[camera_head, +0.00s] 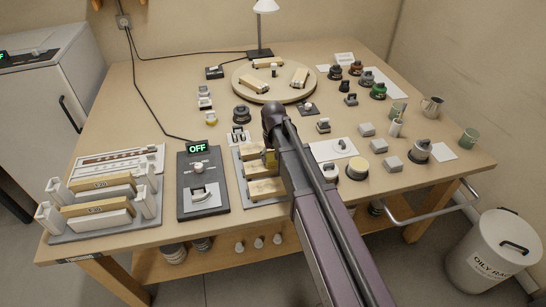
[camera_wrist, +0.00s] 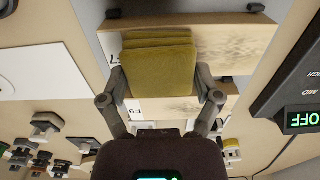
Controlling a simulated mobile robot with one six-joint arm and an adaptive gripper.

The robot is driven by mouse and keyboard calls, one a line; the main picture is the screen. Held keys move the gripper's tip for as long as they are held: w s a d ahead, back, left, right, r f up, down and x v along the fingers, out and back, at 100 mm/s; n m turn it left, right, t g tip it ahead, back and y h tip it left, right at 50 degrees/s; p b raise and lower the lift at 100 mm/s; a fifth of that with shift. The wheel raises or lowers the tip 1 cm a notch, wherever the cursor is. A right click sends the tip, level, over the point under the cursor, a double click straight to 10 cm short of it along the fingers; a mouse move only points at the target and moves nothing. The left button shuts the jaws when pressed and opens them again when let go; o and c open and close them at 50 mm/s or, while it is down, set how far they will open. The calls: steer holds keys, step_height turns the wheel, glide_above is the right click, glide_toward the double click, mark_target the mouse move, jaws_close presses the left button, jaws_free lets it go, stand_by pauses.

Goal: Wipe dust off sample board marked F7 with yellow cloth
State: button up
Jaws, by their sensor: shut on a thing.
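My gripper (camera_wrist: 168,85) is shut on a folded yellow cloth (camera_wrist: 158,50). In the head view the cloth (camera_head: 271,161) shows as a small yellow patch beside my arm. The cloth is over a pale wooden sample board (camera_wrist: 247,42) with a dark dusty patch to its right; I cannot tell whether they touch. This board's label is mostly covered. A second dusty board (camera_wrist: 185,106) lies below it in the wrist view, with a small mark that is hard to read. In the head view, boards lie on a grey tray (camera_head: 241,178), partly hidden by my arm.
A dark switch box reading OFF (camera_head: 203,200) stands left of the tray. Further left, a rack (camera_head: 75,232) holds more boards. A round turntable (camera_head: 241,84) bears several blocks. Knobs, grey blocks and cups crowd the right side. An oily-rag bin (camera_head: 490,262) stands on the floor.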

mark_target(252, 167)
steer(key=shift+s+a, duration=0.1)
steer(key=shift+a, duration=0.05)
steer(key=shift+s+a, duration=0.15)
steer(key=shift+a, duration=0.65)
steer(key=shift+s+a, duration=0.15)
steer(key=shift+a, duration=0.65)
steer(key=shift+a, duration=0.15)
steer(key=shift+s+a+f, duration=0.1)
steer(key=shift+s+a, duration=0.15)
steer(key=shift+a, duration=0.55)
steer(key=shift+s+a, duration=0.2)
steer(key=shift+a, duration=0.55)
steer(key=shift+a, duration=0.2)
steer(key=shift+s+a, duration=0.2)
steer(key=shift+a, duration=0.6)
steer(key=shift+s+a, duration=0.15)
steer(key=shift+a, duration=0.6)
